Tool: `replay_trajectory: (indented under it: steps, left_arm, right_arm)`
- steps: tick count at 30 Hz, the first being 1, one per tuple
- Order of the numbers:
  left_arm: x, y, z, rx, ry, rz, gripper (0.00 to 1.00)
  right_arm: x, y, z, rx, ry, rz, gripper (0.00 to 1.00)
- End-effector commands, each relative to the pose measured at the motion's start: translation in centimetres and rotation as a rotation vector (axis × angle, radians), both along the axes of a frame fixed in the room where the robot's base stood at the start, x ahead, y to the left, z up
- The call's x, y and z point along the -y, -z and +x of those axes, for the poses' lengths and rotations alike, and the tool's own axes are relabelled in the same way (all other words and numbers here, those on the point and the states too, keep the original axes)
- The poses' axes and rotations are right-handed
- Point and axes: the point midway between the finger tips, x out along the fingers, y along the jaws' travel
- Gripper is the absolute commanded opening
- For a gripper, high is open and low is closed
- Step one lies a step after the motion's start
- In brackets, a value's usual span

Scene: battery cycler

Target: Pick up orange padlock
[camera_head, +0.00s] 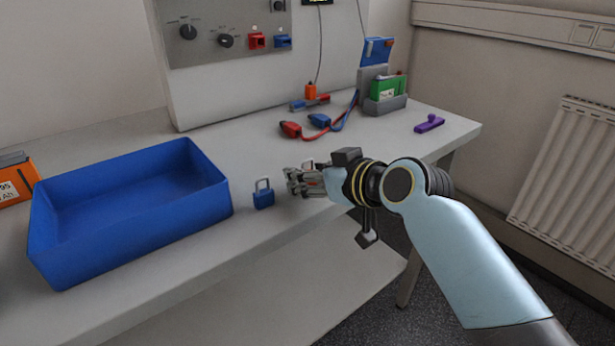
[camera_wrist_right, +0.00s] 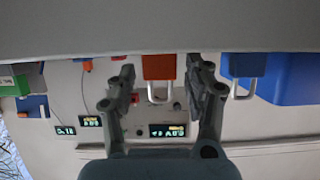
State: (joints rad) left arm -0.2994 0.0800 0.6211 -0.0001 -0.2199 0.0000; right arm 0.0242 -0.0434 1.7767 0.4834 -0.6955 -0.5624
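The orange padlock (camera_wrist_right: 158,67) stands upright on the bench, seen upside down in the right wrist view, with its pale shackle toward the bottom of the picture. My right gripper (camera_wrist_right: 160,78) is open, its two fingers on either side of the padlock with gaps visible; how far off the padlock is in depth I cannot tell. In the head view my right gripper (camera_head: 290,182) is low over the bench and hides the padlock's body. My left gripper is in neither view.
A blue padlock (camera_head: 263,197) stands close beside the gripper, also in the wrist view (camera_wrist_right: 243,66). A large blue bin (camera_head: 215,200) is left of it. Red and blue clamps (camera_head: 291,130), a battery holder (camera_head: 385,105) and a purple item (camera_head: 429,123) lie behind.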

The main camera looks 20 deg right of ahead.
Motion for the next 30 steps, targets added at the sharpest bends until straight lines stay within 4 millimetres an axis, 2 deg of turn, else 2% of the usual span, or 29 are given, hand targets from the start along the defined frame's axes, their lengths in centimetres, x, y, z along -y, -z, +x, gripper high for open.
replay_trajectory:
  steps: [1, 11, 19, 23, 26, 30]
  left_arm:
    - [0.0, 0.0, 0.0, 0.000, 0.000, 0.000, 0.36]
    - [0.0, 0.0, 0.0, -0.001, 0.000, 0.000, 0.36]
    - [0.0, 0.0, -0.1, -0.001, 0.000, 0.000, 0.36]
    - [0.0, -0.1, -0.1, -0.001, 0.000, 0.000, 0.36]
    - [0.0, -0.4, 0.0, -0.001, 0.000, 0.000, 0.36]
    - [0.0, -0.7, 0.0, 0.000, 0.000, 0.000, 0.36]
  right_arm:
    - [0.0, 0.0, 0.0, 0.000, 0.000, 0.000, 0.43]
    - [0.0, 0.0, 0.0, 0.000, 0.000, 0.000, 0.00]
    - [0.0, -0.1, 0.0, 0.001, 0.000, 0.000, 0.00]
    - [0.0, -0.9, 0.0, 0.004, 0.000, -0.001, 0.00]
    - [0.0, -2.1, 0.0, 0.004, -0.001, 0.000, 0.00]
    - [0.1, -4.7, 0.0, 0.006, 0.000, 0.000, 0.00]
